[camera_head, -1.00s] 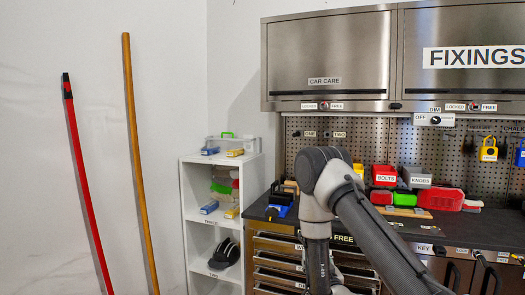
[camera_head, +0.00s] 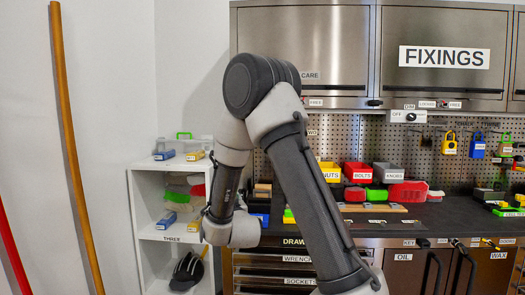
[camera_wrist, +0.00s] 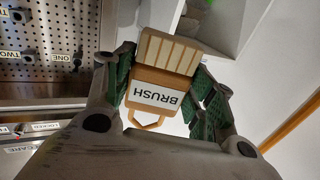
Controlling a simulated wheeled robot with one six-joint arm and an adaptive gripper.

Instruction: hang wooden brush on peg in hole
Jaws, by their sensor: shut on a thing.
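The wooden brush (camera_wrist: 152,76), tan with pale bristles, a white BRUSH label and a loop at one end, shows in the wrist view. My gripper (camera_wrist: 166,86) is shut on it, with green-padded fingers on both sides of its body. The brush is held clear of the pegboard (camera_wrist: 35,70), which is at the left of that view with labels TWO (camera_wrist: 29,57) and ONE (camera_wrist: 62,58). Small dark pegs by the labels are hard to make out. In the head view, the brush and gripper fingers are not visible, and my arm covers part of the pegboard (camera_head: 350,140).
A white shelf (camera_head: 147,215) with boxes and a dark brush-like item stands left of the workbench (camera_head: 460,220). Steel cabinets (camera_head: 310,45) hang above the pegboard. Red BOLTS (camera_head: 358,172) and grey bins sit on the bench. A wooden pole (camera_head: 75,150) leans on the wall.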

